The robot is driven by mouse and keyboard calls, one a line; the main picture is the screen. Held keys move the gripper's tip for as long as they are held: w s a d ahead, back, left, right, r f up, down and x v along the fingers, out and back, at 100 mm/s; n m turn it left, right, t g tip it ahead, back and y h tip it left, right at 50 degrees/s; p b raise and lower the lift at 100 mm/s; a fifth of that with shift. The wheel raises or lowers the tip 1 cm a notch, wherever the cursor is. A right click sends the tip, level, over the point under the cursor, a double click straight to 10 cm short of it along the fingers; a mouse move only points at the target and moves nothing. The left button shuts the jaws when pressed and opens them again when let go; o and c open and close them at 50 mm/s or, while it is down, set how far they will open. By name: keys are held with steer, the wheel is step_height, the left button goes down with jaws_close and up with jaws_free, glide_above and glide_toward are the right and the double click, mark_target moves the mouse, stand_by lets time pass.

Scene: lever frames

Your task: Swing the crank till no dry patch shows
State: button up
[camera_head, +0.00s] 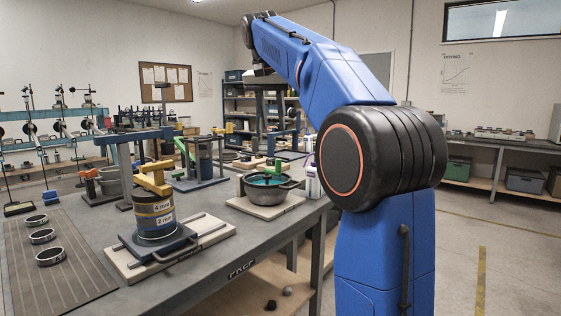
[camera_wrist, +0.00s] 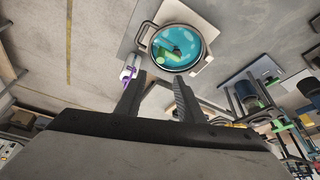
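A dark grey pot (camera_head: 268,192) with side handles stands on a pale board on the bench. Teal material and a green crank (camera_head: 272,168) show at its top. In the wrist view the pot (camera_wrist: 151,46) is seen from above, with the green crank part (camera_wrist: 166,56) over a teal surface. Lighter and darker teal areas show there; I cannot tell whether any is a dry patch. My gripper (camera_wrist: 159,77) is open and empty, its fingers apart and pointing toward the pot's near side. In the head view I cannot make out its fingers.
A yellow-cranked canister (camera_head: 153,212) marked 4 mm and 2 mm stands nearer on the bench. Several dark rings (camera_head: 42,236) lie on a ribbed mat (camera_head: 75,265). A white bottle (camera_head: 312,183) stands close to the pot's right. Other rigs stand behind.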

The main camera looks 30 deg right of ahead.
mark_target(278, 160)
steer(key=x, duration=1.5)
steer(key=shift+w+f, duration=0.1)
steer(key=shift+f, duration=0.15)
jaws_close()
